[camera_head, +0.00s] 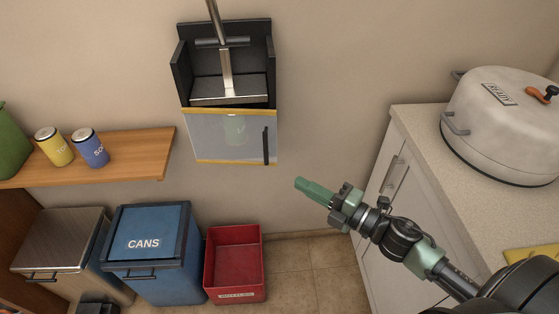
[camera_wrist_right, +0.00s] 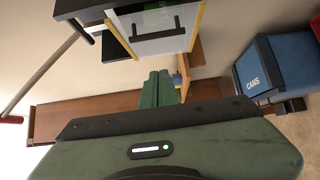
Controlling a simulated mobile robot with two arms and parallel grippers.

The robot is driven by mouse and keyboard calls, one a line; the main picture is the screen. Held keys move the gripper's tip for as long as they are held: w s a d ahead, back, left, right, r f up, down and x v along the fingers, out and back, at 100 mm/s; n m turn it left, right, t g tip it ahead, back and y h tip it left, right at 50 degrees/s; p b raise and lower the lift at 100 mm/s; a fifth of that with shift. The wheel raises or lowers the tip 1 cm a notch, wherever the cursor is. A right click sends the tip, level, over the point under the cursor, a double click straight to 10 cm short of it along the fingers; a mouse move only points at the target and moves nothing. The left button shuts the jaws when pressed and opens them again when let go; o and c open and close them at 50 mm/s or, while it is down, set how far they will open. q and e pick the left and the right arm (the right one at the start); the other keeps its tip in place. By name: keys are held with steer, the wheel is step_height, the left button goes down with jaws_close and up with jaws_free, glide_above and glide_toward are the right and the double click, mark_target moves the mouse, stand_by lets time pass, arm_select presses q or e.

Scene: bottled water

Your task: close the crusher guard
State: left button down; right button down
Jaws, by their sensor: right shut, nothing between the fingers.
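The can crusher (camera_head: 181,78) is a black open-fronted box on the wall with a metal press plate (camera_head: 228,91) and a lever rising above. The guard (camera_head: 215,148) is a clear panel with yellow top and bottom edges and a black upright handle (camera_head: 266,145). It sits at the lower front, leaving the plate area above uncovered. A blurred greenish shape shows through it. The guard (camera_wrist_right: 178,44) and its handle (camera_wrist_right: 157,33) also show in the right wrist view. My right gripper (camera_head: 303,184) is shut and empty, below and right of the guard, apart from it; its green fingers (camera_wrist_right: 158,88) show close up.
A wooden shelf (camera_head: 130,152) with a yellow can (camera_head: 54,147) and a blue can (camera_head: 90,148) is at left. Below stand a metal bin (camera_head: 62,240), a blue CANS bin (camera_head: 150,245) and a red crate (camera_head: 235,270). A counter (camera_head: 420,135) with a large lidded pot (camera_head: 500,120) is at right.

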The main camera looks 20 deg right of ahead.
steer(key=w+a+p, duration=0.3)
steer(key=w, duration=0.8)
steer(key=shift+w+a, duration=0.15)
steer(key=shift+a, duration=0.15)
steer(key=w+d, duration=0.1)
steer(key=w+d+b, duration=0.1)
steer(key=w, duration=0.1)
steer(key=shift+w+d, duration=0.3)
steer(key=shift+d, duration=0.05)
